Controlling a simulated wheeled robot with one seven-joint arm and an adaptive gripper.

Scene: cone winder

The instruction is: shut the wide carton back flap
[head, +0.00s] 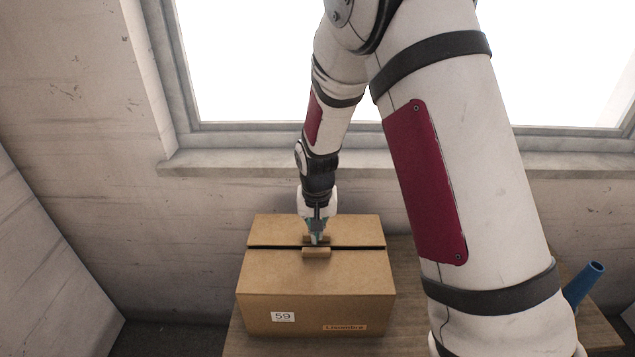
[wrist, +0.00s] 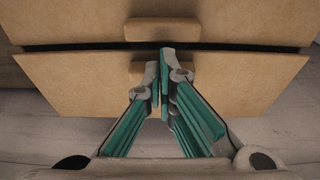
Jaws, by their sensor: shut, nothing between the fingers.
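The carton (head: 316,314) stands on a wooden table with a label reading 59 on its front. Its wide back flap (head: 276,228) lies nearly flat across the top. The front flap (head: 270,268) is also down, and a narrow dark gap runs between the two. Each flap has a small tan block at its inner edge. My gripper (head: 316,241) is shut and empty, pointing down at the back flap by its block. In the wrist view the back flap (wrist: 70,78) is nearest, and the fingertips (wrist: 164,62) overlap its block; whether they touch it I cannot tell.
A blue cone (head: 584,285) stands on the wooden table (head: 408,290) at right, behind my arm. A wall with a window and its sill (head: 230,162) rises behind the carton. A pale panel (head: 45,270) stands at left.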

